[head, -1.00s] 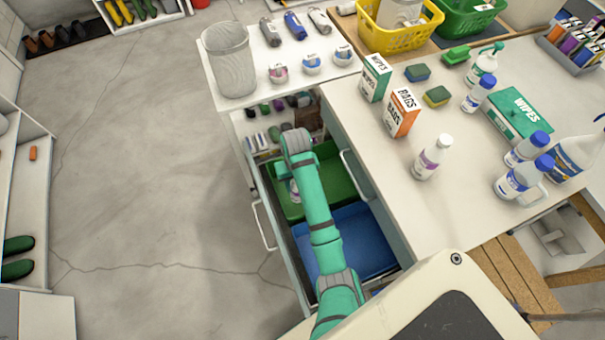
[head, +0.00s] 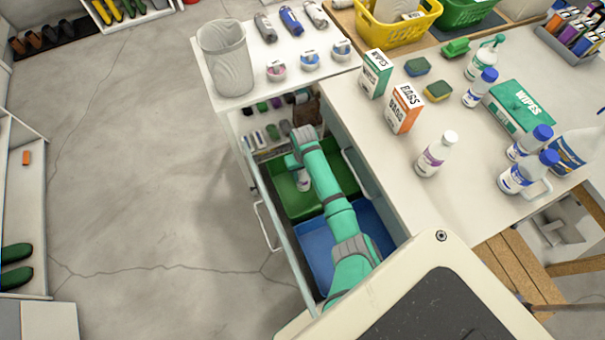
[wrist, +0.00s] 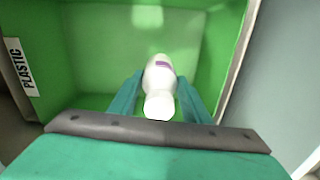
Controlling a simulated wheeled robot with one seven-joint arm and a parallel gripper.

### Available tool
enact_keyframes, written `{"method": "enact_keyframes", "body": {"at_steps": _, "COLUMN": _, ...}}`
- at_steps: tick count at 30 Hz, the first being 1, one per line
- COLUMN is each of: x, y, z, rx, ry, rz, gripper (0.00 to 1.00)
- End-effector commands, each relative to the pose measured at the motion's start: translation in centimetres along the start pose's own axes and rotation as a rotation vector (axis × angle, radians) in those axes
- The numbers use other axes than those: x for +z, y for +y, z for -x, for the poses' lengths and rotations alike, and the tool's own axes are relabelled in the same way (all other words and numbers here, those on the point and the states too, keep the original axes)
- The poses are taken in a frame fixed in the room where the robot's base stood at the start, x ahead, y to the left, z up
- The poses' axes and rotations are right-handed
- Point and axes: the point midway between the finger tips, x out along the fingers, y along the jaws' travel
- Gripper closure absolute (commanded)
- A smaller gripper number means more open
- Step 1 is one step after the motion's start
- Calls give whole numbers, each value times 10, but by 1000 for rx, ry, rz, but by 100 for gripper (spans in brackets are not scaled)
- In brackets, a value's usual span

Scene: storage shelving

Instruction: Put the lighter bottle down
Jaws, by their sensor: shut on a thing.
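A white bottle with a purple label (wrist: 160,77) is held between the two fingers of my gripper (wrist: 167,100) in the wrist view. My gripper is shut on it, inside or just over the green bin (head: 343,178). The bin carries a "PLASTIC" label on its side wall in the wrist view. In the head view the bottle (head: 304,181) shows partly beside my arm, over the green bin. I cannot tell whether the bottle touches the bin floor. A similar white bottle with a purple label (head: 436,155) stands upright on the counter.
The green bin and a blue bin (head: 318,262) sit in an open drawer (head: 283,238) below the counter (head: 394,185). The drawer's walls surround my arm. Boxes, sponges and several blue-capped bottles stand on the counter. A mesh waste basket (head: 228,60) stands at the back left.

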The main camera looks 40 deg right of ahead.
Motion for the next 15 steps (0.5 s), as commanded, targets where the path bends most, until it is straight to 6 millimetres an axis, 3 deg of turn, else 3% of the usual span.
{"method": "enact_keyframes", "body": {"at_steps": 15, "x": 1, "y": 2, "z": -7, "rx": 0, "ry": -1, "rz": -4, "gripper": 93}}
